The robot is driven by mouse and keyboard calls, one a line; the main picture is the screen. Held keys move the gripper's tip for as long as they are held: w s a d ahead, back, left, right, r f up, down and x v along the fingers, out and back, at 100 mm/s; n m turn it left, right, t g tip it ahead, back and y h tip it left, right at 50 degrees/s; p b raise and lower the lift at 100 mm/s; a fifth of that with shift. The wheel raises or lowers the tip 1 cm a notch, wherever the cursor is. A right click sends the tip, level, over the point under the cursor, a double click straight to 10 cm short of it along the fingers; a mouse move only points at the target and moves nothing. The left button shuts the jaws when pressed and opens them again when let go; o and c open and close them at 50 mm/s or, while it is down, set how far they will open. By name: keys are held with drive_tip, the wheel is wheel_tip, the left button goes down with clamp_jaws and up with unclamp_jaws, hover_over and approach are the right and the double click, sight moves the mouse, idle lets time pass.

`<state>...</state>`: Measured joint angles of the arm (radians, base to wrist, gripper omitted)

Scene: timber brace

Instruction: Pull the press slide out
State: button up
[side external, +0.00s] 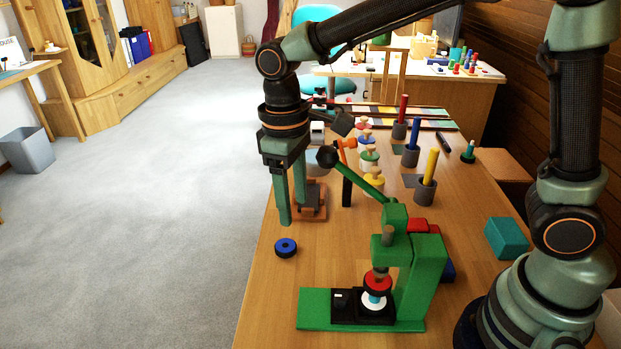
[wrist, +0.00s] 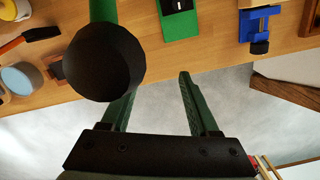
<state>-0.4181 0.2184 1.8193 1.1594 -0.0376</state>
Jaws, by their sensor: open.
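The green press (side external: 424,275) stands on the table, its base (side external: 315,308) reaching left. The black press slide (side external: 347,309) sits on that base under the ram, with red, white and blue discs (side external: 376,297) stacked on it. A dark end of it shows at the top of the wrist view (wrist: 180,5). The press lever slants up to a black ball knob (side external: 327,156), large in the wrist view (wrist: 104,63). My gripper (side external: 292,212) is open and empty, pointing down near the table's left edge, behind and above the press. Its fingers also show in the wrist view (wrist: 158,85).
A blue and black ring-shaped piece (side external: 286,247) is near the table's left edge. A blue clamp (wrist: 258,25) is at the edge in the wrist view. Several coloured pegs in grey holders (side external: 425,192) and a teal block (side external: 507,238) stand right. The table between ring and press base is clear.

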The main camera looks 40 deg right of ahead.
sight(342, 296)
drive_tip(key=s+f+g, duration=0.1)
drive_tip(key=s+f, duration=0.2)
drive_tip(key=f, duration=0.2)
drive_tip(key=s+d+f+g+h, duration=0.1)
drive_tip(key=s+f, duration=0.2)
drive_tip(key=f, duration=0.2)
drive_tip(key=s+f+g+h, duration=0.1)
drive_tip(key=s+f, duration=0.2)
drive_tip(key=f, duration=0.2)
drive_tip(key=shift+s+d+f+n, duration=0.25)
drive_tip(key=shift+s+d+n, duration=0.05)
drive_tip(key=shift+s+n, duration=0.1)
clamp_jaws()
drive_tip(key=shift+r, duration=0.1)
idle(0.8)
